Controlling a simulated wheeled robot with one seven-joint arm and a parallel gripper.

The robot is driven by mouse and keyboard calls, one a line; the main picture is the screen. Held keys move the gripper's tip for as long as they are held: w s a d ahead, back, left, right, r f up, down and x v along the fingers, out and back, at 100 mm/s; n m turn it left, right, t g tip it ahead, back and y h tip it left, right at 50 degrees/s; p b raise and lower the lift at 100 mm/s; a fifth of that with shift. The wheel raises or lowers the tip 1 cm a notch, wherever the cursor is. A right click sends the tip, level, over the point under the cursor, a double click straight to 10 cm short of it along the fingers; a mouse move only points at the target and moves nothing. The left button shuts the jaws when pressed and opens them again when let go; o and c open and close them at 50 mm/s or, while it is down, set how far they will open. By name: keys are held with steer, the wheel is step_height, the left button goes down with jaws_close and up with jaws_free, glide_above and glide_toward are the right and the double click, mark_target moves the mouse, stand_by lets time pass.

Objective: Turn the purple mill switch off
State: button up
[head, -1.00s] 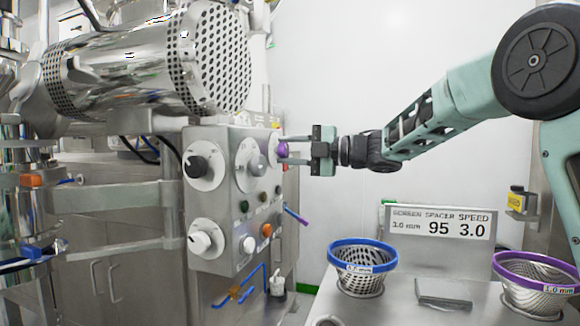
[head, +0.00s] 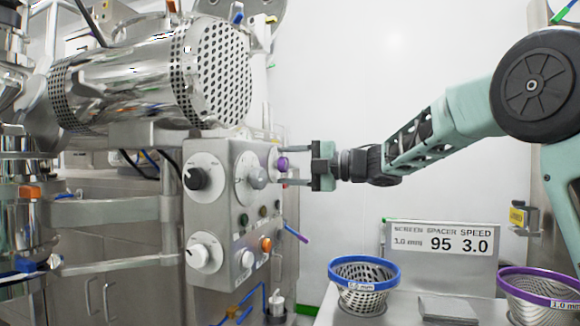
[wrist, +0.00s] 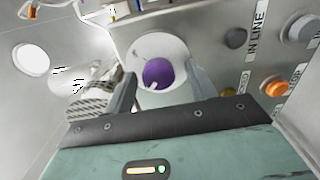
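The purple mill switch (head: 282,164) is a round knob on a white dial plate at the right end of the steel control panel (head: 222,160). In the wrist view the purple knob (wrist: 157,72) shows a small pale mark on its lower edge. My gripper (head: 286,167) points at it from the right in the head view, with one finger above and one below the knob. In the wrist view my gripper's fingers (wrist: 162,74) are open, one on each side of the knob with visible gaps. I cannot tell how deep the fingertips reach.
A black knob (head: 196,179), a grey knob (head: 257,177) and a white knob (head: 199,255) share the panel, with small buttons including an orange one (head: 265,244). A blue-rimmed screen (head: 364,271), a purple-rimmed screen (head: 540,284) and a sign (head: 440,243) stand at lower right.

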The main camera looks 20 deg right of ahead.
steer(key=b+v, duration=0.1)
steer(key=v, duration=1.6)
steer(key=shift+d+b, duration=0.15)
steer(key=shift+b, duration=0.25)
steer(key=shift+r, duration=0.1)
steer(key=w+a+f+m+t+h+p, duration=0.1)
steer(key=w+a+m+t+h+p, duration=0.4)
steer(key=a+m, duration=0.6)
steer(key=s+a+f+m+g+h+p, duration=0.25)
steer(key=a+f+m+h, duration=0.2)
steer(key=f, duration=0.25)
steer(key=s+a+f+m+g+h+p, duration=0.1)
steer(key=s+a+f+m+g, duration=0.15)
steer(key=s+f, duration=0.35)
steer(key=s+a+f+m+g+h+p, duration=0.1)
steer(key=s+a+f+m+g, duration=0.2)
steer(key=s, duration=0.5)
steer(key=s+f+g+h+p, duration=0.1)
steer(key=s+f+g, duration=0.2)
steer(key=s, duration=0.7)
steer(key=s+f+g+h+p, duration=0.1)
steer(key=s+f+g, duration=0.3)
steer(key=s, duration=0.6)
steer(key=shift+s+g, duration=0.25)
steer(key=shift+g, duration=0.05)
